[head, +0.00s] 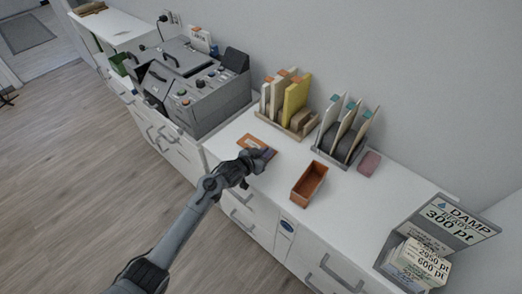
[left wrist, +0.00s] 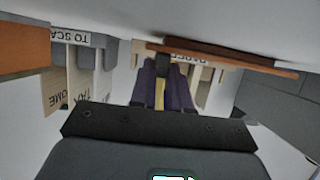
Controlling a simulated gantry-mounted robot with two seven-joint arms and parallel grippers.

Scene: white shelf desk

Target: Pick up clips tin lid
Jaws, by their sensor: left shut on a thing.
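The clips tin lid (head: 250,141) is a flat orange-brown plate at the front left of the white desk. In the left wrist view the lid (left wrist: 225,56) shows nearly edge-on beyond the fingertips. My left gripper (head: 264,153) is at the lid's near right side. Its purple fingers (left wrist: 163,78) are shut on a dark part at the lid, which looks like its knob. I cannot tell whether the lid touches the desk. The open orange-brown tin (head: 308,184) stands to the right, and it also shows at the left of the wrist view (left wrist: 22,61). My right gripper is out of view.
Behind the lid stands a sorter with yellow and pale cards (head: 295,95); a second card rack (head: 343,135) is beside it. A grey machine (head: 200,90) is at left, a dull pink block (head: 369,163) at right. A price sign (head: 450,222) stands at the far right.

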